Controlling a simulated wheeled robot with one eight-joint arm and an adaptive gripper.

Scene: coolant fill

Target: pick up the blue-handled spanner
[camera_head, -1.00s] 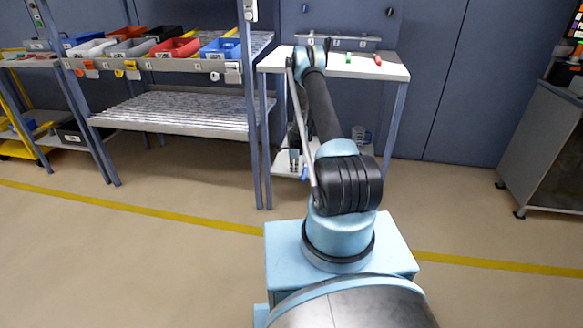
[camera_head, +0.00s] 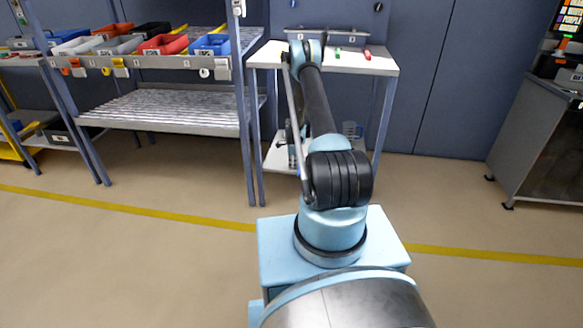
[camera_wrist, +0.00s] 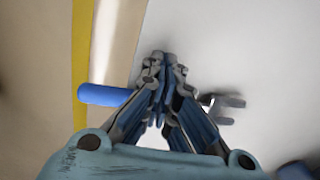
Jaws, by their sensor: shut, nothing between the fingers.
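The blue-handled spanner shows in the wrist view, with its blue handle (camera_wrist: 105,95) left of my fingers and its grey metal head (camera_wrist: 224,106) to the right. Its middle is hidden behind my gripper (camera_wrist: 163,62), which is shut and empty, fingertips together. The fingers cross in front of the spanner in the picture; I cannot tell whether they touch it. The handle reaches past the left edge of the white table top (camera_wrist: 250,45) in this view. In the head view my arm hides the gripper, and I cannot make out the spanner there.
In the head view a white-topped table (camera_head: 375,66) stands against the blue wall, with a green-handled tool (camera_head: 337,53) and a red-handled tool (camera_head: 367,53). A rack with coloured bins (camera_head: 163,45) is at left, a grey cabinet (camera_head: 535,140) at right. The floor between is clear.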

